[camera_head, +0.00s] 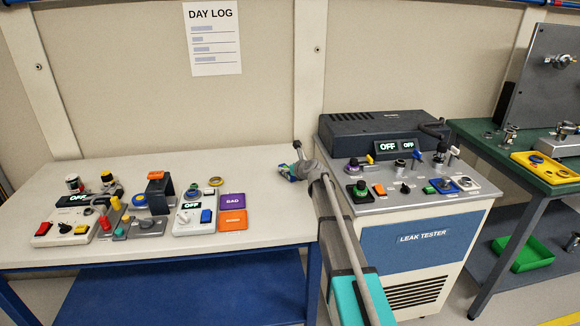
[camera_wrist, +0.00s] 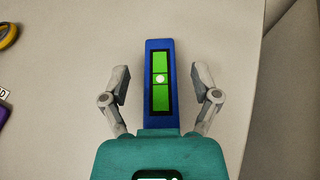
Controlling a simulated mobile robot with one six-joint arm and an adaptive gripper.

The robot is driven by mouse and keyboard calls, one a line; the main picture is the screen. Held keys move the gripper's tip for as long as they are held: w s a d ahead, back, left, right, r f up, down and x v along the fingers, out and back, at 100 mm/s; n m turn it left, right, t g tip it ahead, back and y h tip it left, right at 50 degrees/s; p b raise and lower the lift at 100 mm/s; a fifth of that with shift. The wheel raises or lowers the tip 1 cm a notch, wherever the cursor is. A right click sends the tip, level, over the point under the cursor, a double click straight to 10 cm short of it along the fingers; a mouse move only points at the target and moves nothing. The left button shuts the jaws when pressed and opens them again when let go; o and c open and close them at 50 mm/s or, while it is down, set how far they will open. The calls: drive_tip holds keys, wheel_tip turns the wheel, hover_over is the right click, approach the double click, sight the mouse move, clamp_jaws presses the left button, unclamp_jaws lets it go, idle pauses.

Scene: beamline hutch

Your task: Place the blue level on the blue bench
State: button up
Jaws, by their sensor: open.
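The blue level (camera_wrist: 161,113) has a green window with a white spot in the wrist view. It lies on a pale surface between the two fingers of my gripper (camera_wrist: 160,72). The fingers are spread, with a gap on each side of the level. In the head view the level (camera_head: 286,172) shows small at the right end of the pale-topped bench with a blue frame (camera_head: 262,178), partly hidden by my gripper (camera_head: 301,160). The level's near end is hidden by my gripper's teal body in the wrist view.
Control boxes and small parts (camera_head: 110,215) crowd the bench's left and middle, with purple and orange labelled tiles (camera_head: 232,210) nearer the level. The leak tester (camera_head: 415,240) stands close on the right. A green-topped bench (camera_head: 478,140) is farther right. The bench's front right is clear.

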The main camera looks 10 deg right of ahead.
drive_tip(key=p+v, duration=0.3)
drive_tip(key=v, duration=0.7)
drive_tip(key=shift+a+r, duration=0.1)
idle(0.3)
